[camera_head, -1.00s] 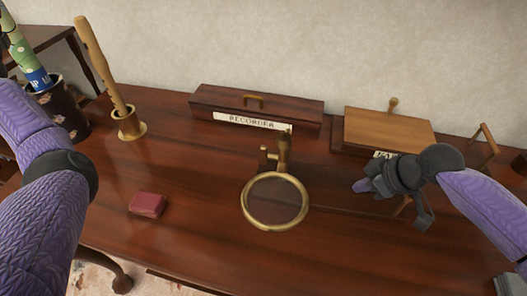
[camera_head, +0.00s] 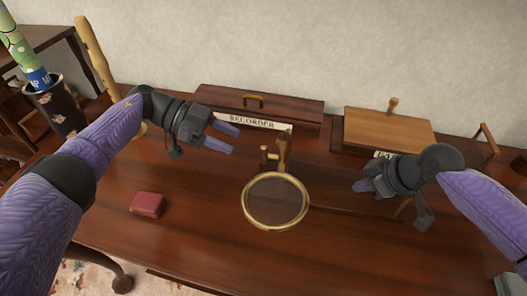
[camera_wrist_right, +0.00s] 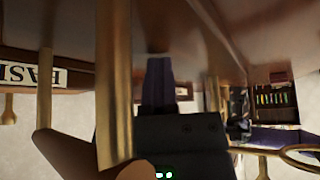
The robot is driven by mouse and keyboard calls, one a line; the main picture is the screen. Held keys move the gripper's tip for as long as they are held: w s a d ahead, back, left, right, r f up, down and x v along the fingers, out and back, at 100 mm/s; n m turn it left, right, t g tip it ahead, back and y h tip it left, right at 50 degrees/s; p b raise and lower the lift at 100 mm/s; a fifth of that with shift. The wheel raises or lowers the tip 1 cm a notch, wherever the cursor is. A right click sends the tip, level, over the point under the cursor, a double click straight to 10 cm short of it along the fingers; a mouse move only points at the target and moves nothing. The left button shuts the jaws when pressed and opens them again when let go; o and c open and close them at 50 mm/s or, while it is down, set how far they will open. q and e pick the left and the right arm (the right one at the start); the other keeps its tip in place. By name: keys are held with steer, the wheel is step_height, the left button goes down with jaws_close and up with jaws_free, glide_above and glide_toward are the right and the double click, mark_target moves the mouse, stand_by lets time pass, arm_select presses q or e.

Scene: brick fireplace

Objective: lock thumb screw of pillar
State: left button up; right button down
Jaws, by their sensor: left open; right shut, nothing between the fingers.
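A brass pillar (camera_head: 283,155) with a small side screw (camera_head: 264,155) stands on the desk behind a round brass-rimmed lens (camera_head: 275,201). My left gripper (camera_head: 234,140) is open and empty, to the left of the pillar, with its fingers pointing right toward it and a gap between. My right gripper (camera_head: 359,187) is shut and empty, to the right of the lens and apart from it. Its dark fingers (camera_wrist_right: 158,80) show in the right wrist view, and the brass ring (camera_wrist_right: 303,156) is at that view's right edge.
A wooden box labelled RECORDER (camera_head: 258,106) stands behind the pillar. A second wooden box (camera_head: 388,129) is behind my right gripper. A small red box (camera_head: 147,205) lies at the left. A wooden stick (camera_head: 96,62) stands at the back left. The desk's front middle is clear.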

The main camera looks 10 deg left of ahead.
mark_target(264, 164)
arm_select(q)
steer(key=x, duration=0.8)
steer(key=shift+w+d+f, duration=0.1)
steer(key=shift+w+d, duration=0.05)
steer(key=shift+d, duration=0.05)
jaws_close()
